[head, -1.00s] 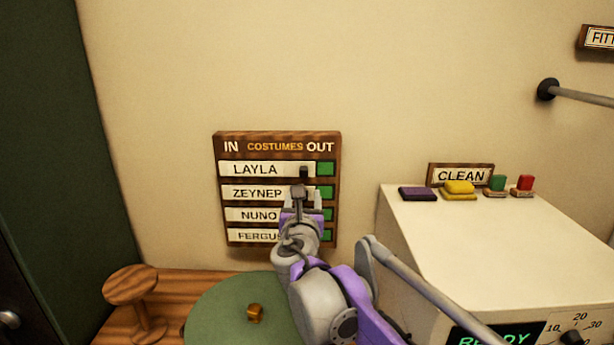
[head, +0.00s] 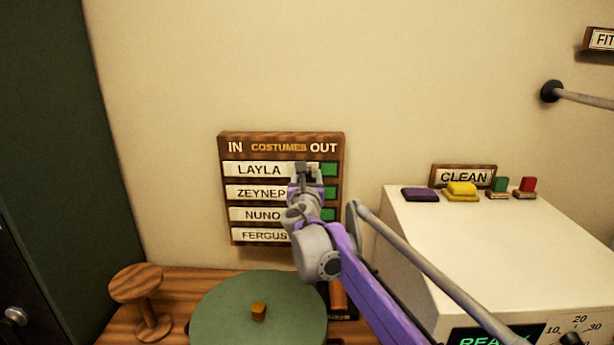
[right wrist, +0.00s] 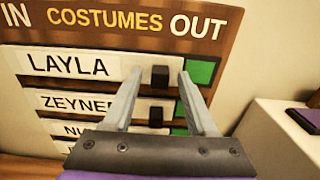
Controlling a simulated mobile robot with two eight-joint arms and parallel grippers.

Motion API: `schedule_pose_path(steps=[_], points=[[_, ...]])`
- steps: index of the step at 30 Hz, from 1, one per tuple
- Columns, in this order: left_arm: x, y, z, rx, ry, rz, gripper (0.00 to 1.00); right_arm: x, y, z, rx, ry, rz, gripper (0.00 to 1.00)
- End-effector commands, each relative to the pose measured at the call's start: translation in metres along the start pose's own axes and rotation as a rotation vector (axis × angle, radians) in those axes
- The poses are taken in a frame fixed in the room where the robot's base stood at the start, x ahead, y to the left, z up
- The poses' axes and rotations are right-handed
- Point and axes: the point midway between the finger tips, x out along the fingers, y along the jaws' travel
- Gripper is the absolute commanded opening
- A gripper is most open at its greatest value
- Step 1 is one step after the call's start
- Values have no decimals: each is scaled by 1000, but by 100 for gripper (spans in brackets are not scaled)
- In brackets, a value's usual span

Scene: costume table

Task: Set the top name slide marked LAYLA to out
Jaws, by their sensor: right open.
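The wooden name board (head: 225,205) hangs on the wall, with IN at its left and OUT at its right. The top white slide marked LAYLA (head: 259,170) sits to the left, with green showing at its right end. Its black knob (right wrist: 160,77) shows in the right wrist view. My right gripper (right wrist: 161,76) is open, one finger on each side of this knob in that view; I see no clear contact. In the head view the gripper (head: 307,172) covers the knob area. My left gripper is not in view.
Below are the slides ZEYNEP (head: 260,192), NUNO (head: 260,214) and FERGUS (head: 262,235), also to the left. A green round stand (head: 225,310) is below the board. A white cabinet (head: 520,235) with coloured blocks stands at right.

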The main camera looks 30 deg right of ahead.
Motion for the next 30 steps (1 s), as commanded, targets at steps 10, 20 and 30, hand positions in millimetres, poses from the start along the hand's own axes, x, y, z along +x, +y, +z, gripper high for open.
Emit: schedule_pose_path(steps=[10, 20, 30], points=[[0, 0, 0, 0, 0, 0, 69, 0, 0, 0, 0, 0, 0, 22], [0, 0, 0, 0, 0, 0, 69, 0, 0, 0, 0, 0, 0, 0], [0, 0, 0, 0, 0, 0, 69, 0, 0, 0, 0, 0, 0, 0]])
